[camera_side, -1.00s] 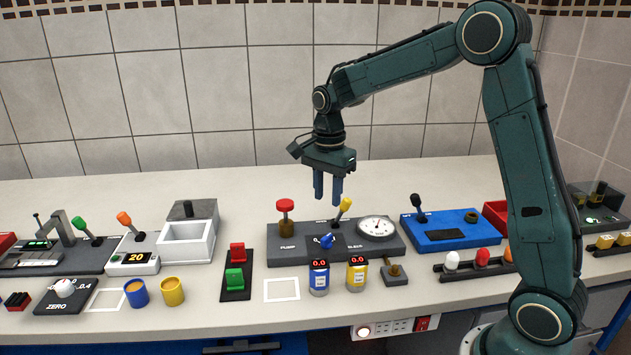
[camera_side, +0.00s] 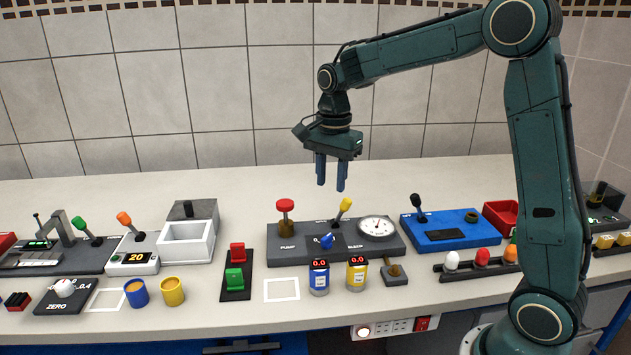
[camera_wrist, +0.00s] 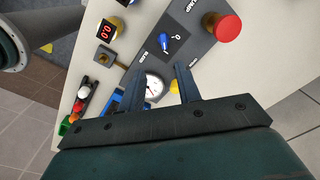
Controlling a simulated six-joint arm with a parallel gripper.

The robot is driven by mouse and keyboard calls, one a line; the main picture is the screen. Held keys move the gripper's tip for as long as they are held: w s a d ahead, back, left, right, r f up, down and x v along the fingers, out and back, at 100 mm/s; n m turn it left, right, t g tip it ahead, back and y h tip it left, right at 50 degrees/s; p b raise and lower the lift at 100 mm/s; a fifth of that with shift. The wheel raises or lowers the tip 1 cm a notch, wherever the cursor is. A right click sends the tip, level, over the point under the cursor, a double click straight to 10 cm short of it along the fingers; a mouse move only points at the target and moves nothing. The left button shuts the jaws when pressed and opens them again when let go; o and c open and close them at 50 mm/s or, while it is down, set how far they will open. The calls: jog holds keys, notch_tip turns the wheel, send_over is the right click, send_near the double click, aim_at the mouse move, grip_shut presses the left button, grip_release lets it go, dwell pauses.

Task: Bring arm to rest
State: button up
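My gripper (camera_side: 331,172) hangs fingers-down in the air above the grey pump panel (camera_side: 290,248) in the side view. Its two blue fingers are apart with nothing between them. The wrist view also shows the gripper (camera_wrist: 161,85) open and empty, over the panel. The panel carries a red pump knob (camera_side: 285,205), a yellow-tipped lever (camera_side: 345,204), a blue valve handle (camera_side: 327,241) and a round white gauge (camera_side: 377,228). The fingers touch none of these.
A blue panel with a black lever (camera_side: 417,205) stands right of the pump panel. In front are a blue canister (camera_side: 319,279), a yellow canister (camera_side: 356,276) and a red-green switch (camera_side: 236,268). A white box (camera_side: 188,240) stands left. The back counter is clear.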

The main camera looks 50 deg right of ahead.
jog(key=s+a+r+n+t, duration=0.1)
jog(key=s+a+r+n, duration=0.1)
jog(key=s+r+n, duration=0.3)
jog(key=s+a+r+n+t, duration=0.1)
jog(key=s+a+n, duration=0.2)
jog(key=s, duration=0.4)
jog(key=s+a+f+n+t, duration=0.2)
jog(key=s+n+t, duration=0.1)
jog(key=s+n, duration=0.6)
jog(key=shift+s+a, duration=0.15)
jog(key=shift+s, duration=1.55)
dwell(2.6)
